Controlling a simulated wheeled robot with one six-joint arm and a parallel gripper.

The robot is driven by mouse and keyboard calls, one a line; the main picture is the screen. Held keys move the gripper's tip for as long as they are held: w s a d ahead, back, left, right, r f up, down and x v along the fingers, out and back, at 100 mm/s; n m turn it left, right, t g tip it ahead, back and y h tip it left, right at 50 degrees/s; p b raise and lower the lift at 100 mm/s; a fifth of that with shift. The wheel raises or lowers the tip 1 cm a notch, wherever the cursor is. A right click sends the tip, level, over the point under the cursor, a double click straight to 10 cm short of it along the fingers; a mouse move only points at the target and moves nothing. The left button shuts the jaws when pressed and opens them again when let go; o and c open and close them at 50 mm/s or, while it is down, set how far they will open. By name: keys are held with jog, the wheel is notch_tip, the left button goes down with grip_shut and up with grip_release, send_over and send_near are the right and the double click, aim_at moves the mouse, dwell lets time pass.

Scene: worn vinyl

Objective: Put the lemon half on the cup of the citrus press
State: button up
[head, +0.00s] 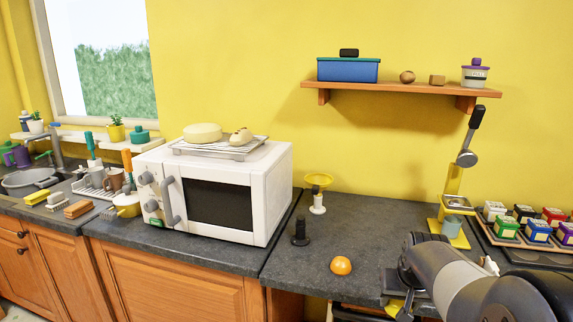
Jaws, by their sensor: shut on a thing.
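The citrus press (453,228) stands upright on the right part of the counter, with a yellow frame and base. Its lever (471,135) is raised, and its metal cup (457,202) sits open below. My gripper (402,303) is low at the bottom right, in front of the counter edge and nearer than the press. It is shut on a yellow thing, the lemon half (394,308), mostly hidden by the fingers and wrist. The cup is up and to the right of my gripper, well apart from it.
An orange piece (341,266) lies on the counter left of my gripper. A black pepper-mill-like item (300,232) and a yellow-topped stand (318,190) are near the white microwave (222,195). A tray of small boxes (507,240) sits right of the press. A shelf (400,90) hangs above.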

jog(key=a+f+n+y, duration=0.1)
jog(key=a+f+n, duration=0.1)
jog(key=a+f, duration=0.85)
notch_tip(320, 180, down, 10)
jog(key=s, duration=0.1)
jog(key=shift+s+d+r, duration=0.15)
jog(key=shift+d, duration=0.1)
jog(key=shift+d, duration=0.1)
